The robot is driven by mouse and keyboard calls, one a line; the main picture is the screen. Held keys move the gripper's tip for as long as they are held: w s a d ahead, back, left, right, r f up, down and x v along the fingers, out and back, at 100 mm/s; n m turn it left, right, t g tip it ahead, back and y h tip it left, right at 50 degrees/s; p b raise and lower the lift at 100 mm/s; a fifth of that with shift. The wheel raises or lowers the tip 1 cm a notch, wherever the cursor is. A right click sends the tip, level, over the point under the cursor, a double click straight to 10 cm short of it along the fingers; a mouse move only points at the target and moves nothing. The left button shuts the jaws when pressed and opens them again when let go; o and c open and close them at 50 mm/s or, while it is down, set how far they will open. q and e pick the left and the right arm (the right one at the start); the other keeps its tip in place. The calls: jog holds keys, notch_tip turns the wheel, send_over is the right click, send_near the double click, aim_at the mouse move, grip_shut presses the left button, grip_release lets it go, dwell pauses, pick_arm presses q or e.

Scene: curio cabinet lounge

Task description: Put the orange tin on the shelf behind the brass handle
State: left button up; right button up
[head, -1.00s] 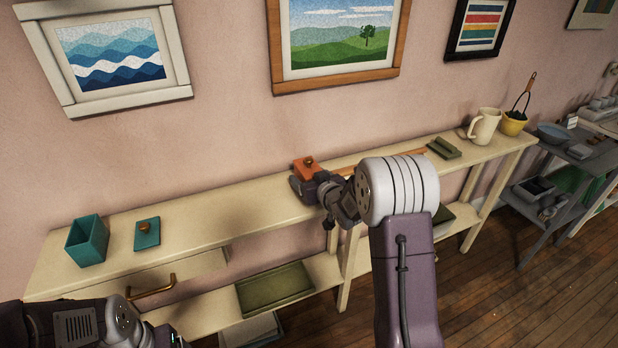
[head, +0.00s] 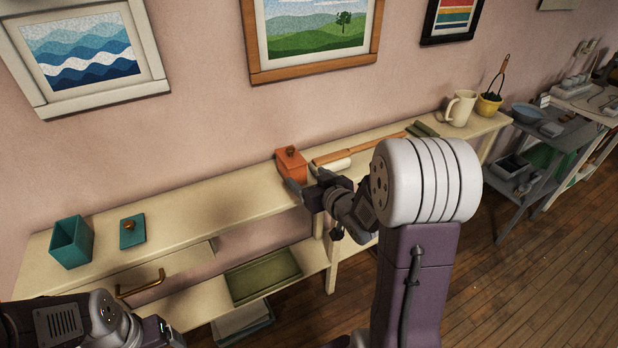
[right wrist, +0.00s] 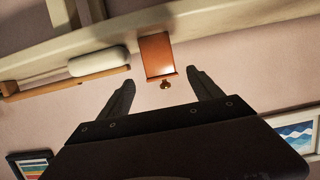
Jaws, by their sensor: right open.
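The orange tin (head: 291,167), a box with a knobbed lid, stands upright on the cream console's top, near the wall. In the right wrist view the tin (right wrist: 156,53) appears inverted, ahead of the fingers. My right gripper (head: 303,180) is open and empty at the tin's near side; its fingers (right wrist: 161,80) point toward the tin without closing on it. The brass handle (head: 141,284) is on a cream front panel (head: 180,270) below the top at the left. The space behind that panel is mostly hidden. My left arm shows at lower left, but its fingertips are out of frame.
A teal box (head: 72,243) and teal lid (head: 132,232) are on the top at left. A green tray (head: 263,276) is on the lower shelf. The top between teal lid and tin is clear.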

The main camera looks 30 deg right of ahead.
jog(key=shift+f, duration=0.1)
jog(key=s+a+f+g, duration=0.4)
jog(key=s+f+g, duration=0.2)
jog(key=s, duration=0.4)
jog(key=s+a+f+g, duration=0.5)
jog(key=s+f+g, duration=0.2)
jog(key=s, duration=0.4)
jog(key=shift+s+m, duration=0.15)
jog(key=shift+m, duration=0.15)
